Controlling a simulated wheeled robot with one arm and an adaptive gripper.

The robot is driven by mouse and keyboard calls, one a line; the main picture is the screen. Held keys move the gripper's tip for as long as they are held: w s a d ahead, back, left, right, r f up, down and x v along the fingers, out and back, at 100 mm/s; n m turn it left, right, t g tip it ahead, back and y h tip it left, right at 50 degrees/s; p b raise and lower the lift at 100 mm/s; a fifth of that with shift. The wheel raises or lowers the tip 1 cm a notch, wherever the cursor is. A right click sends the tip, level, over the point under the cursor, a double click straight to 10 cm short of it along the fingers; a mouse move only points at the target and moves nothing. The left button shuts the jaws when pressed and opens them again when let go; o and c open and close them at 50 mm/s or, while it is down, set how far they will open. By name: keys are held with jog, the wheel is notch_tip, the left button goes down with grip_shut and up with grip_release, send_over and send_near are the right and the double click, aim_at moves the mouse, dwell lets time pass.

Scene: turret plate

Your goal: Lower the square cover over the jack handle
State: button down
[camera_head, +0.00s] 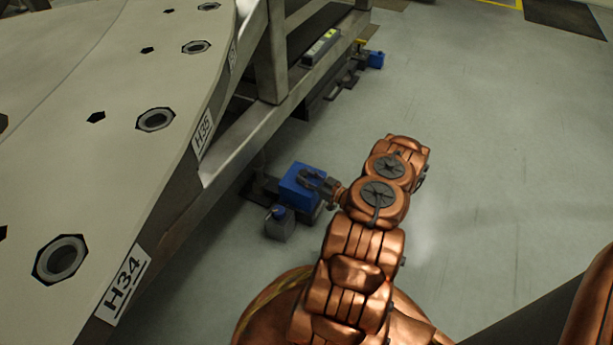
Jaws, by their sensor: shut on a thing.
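The square cover (295,188) is a blue box low beside the plate's frame, near the picture's middle. My gripper (312,180) reaches it from the right, and its dark fingers are shut on the cover's right side. The cover looks roughly level, above a dark low base. The jack handle is not visible; the cover and the frame hide that spot. I cannot tell whether the cover is around the handle or above it.
A small grey container with a blue cap (279,224) stands just in front of the cover. The large plate (90,130) with labelled holes and its steel frame (235,140) fill the left. Another blue item (375,60) lies farther back. Floor on the right is clear.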

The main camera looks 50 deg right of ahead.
jog(key=c, duration=0.7)
grip_release()
jog(key=s, duration=0.4)
jog(key=s+d, duration=0.1)
jog(key=s, duration=0.7)
jog(key=shift+d, duration=0.3)
